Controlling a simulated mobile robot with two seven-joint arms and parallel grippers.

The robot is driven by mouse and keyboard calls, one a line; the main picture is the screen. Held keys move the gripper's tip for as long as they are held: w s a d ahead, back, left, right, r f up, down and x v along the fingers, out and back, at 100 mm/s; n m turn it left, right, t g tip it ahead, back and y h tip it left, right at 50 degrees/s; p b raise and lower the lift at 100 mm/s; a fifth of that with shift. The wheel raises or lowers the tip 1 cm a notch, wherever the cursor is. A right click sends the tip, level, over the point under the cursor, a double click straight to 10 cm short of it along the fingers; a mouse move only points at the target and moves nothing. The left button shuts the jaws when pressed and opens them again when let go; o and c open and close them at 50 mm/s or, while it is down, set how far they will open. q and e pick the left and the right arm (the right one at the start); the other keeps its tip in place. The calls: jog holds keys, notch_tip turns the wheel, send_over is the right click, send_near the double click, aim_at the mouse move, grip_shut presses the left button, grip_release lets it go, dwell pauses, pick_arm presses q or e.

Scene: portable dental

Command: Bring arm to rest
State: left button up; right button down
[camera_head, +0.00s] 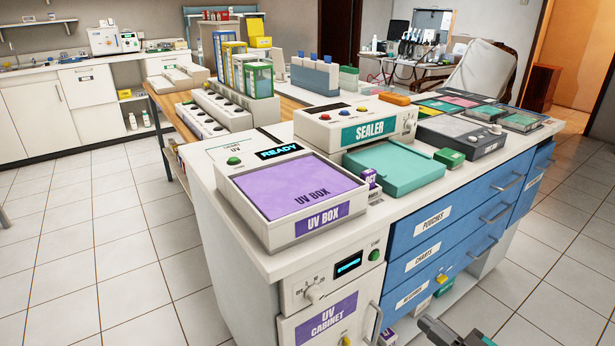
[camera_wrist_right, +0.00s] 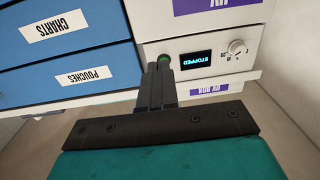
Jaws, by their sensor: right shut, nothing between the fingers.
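My right gripper (camera_head: 428,326) shows at the bottom edge of the head view, in front of the blue drawers and right of the UV cabinet (camera_head: 328,318). In the right wrist view, which is upside down, its dark fingers (camera_wrist_right: 160,72) are together with nothing between them. Their tips overlap the cabinet's green button (camera_wrist_right: 163,59) in that view. In the head view the gripper appears apart from the button and lower. The cabinet's display (camera_wrist_right: 195,63) reads STOPPED. My left gripper is in neither view.
The white counter carries a UV box (camera_head: 298,190) with a purple lid, its display reading READY, a sealer (camera_head: 335,131) and a teal tray (camera_head: 394,168). Blue drawers (camera_head: 430,250) with handles line the front. An open lower shelf holds small boxes. The tiled floor (camera_head: 545,300) at right is clear.

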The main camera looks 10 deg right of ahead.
pick_arm(q)
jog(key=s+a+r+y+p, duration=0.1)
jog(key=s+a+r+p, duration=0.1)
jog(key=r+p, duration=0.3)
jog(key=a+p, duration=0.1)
jog(key=p, duration=0.3)
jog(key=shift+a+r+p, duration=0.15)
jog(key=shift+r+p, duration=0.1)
jog(key=shift+p, duration=0.15)
pick_arm(e)
jog(key=s+a+r+m+g+h, duration=0.1)
jog(key=s+a+g+h, duration=0.1)
jog(key=s+a, duration=0.3)
jog(key=s+a+r+m+g+h, duration=0.1)
jog(key=s+a+r+g+h, duration=0.1)
jog(key=s+a, duration=0.3)
jog(key=a+g+h, duration=0.1)
jog(key=a, duration=0.3)
jog(key=shift+a+r+g, duration=0.2)
jog(key=shift+r+g, duration=0.05)
jog(key=shift+g, duration=0.05)
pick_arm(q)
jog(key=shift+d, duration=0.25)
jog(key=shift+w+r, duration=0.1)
